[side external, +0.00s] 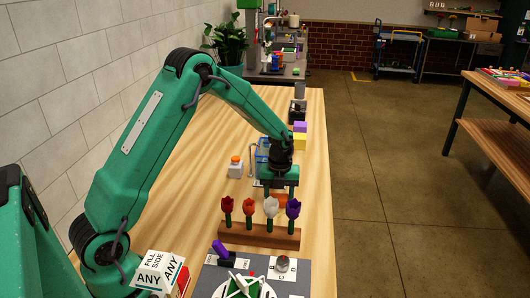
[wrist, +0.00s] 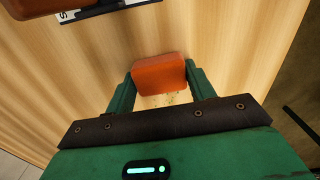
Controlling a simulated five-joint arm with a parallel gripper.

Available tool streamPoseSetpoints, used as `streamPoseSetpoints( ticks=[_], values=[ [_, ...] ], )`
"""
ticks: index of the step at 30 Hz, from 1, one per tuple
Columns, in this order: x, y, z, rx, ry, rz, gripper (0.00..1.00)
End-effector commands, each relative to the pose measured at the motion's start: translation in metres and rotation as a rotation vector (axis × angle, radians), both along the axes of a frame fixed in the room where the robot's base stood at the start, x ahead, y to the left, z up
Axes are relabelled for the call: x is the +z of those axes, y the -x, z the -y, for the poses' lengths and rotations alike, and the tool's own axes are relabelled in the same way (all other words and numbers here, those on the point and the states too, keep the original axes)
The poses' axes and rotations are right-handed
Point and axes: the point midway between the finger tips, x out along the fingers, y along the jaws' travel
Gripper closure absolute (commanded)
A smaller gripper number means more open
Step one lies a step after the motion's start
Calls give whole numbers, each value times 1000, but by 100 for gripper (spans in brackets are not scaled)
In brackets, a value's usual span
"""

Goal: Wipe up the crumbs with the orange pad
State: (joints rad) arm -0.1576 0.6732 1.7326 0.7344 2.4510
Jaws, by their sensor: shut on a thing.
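The orange pad (wrist: 160,75) is between the two green fingers of my gripper (wrist: 158,88) in the wrist view. My gripper is shut on it, low over the wooden table. In the side external view the pad (side external: 281,200) is a small orange patch below my gripper (side external: 279,192), partly hidden behind the flower rack. A few small crumbs (wrist: 170,99) show on the wood just below the pad's edge in the wrist view. In the side external view I cannot make out the crumbs. I cannot tell whether the pad touches the table.
A wooden rack (side external: 258,235) with several tulips stands just in front of my gripper. Yellow and purple blocks (side external: 300,140) are behind. The table's right edge is near.

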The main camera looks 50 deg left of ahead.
Motion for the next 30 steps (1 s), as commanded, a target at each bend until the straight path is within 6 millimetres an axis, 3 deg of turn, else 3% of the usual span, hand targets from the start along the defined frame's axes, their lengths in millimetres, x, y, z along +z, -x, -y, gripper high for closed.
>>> streamPoseSetpoints(
  ticks=[28,30],
  values=[
    [-1,62,61,-2,0,-4,67],
    [0,56,56,2,0,-3,67]
  ],
)
